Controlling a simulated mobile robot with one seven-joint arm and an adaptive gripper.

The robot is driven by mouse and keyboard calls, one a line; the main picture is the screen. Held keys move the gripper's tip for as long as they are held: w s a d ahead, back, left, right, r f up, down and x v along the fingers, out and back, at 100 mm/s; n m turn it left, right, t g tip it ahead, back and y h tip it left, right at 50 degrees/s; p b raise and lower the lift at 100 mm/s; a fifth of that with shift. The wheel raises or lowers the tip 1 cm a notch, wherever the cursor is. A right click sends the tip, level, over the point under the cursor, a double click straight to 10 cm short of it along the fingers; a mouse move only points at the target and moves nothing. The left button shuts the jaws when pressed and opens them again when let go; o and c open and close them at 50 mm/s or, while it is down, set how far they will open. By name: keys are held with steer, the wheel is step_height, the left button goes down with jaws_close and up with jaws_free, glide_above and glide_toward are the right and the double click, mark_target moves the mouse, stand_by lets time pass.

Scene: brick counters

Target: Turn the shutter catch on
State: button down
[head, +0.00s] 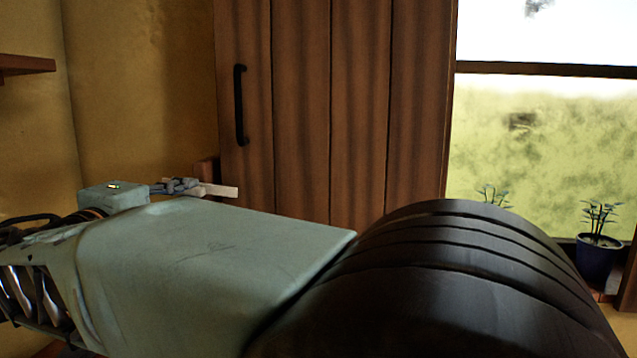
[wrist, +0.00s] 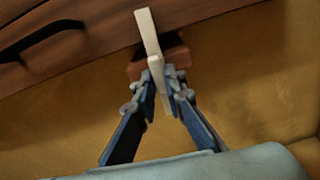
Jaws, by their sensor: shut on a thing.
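The shutter (head: 330,110) is a brown wooden plank panel with a black handle (head: 240,105); its edge and handle also show at the upper left of the wrist view (wrist: 95,45). The shutter catch (head: 218,191) is a pale wooden bar at the shutter's lower left edge. In the wrist view the catch (wrist: 149,32) reaches from between my fingers up over the shutter's edge, in front of a reddish-brown block (wrist: 176,58). My gripper (wrist: 158,82) is shut on the catch's near part. In the head view my gripper (head: 185,187) is small, and my arm hides the area below.
A window (head: 545,140) is at the right, with a potted plant in a blue pot (head: 597,258) on its sill. A wooden shelf (head: 25,66) juts from the yellow wall (head: 130,90) at the upper left.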

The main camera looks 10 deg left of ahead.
steer(key=shift+n, duration=0.5)
steer(key=c, duration=2)
jaws_free()
steer(key=s, duration=0.8)
steer(key=s+a, duration=0.1)
steer(key=s, duration=0.3)
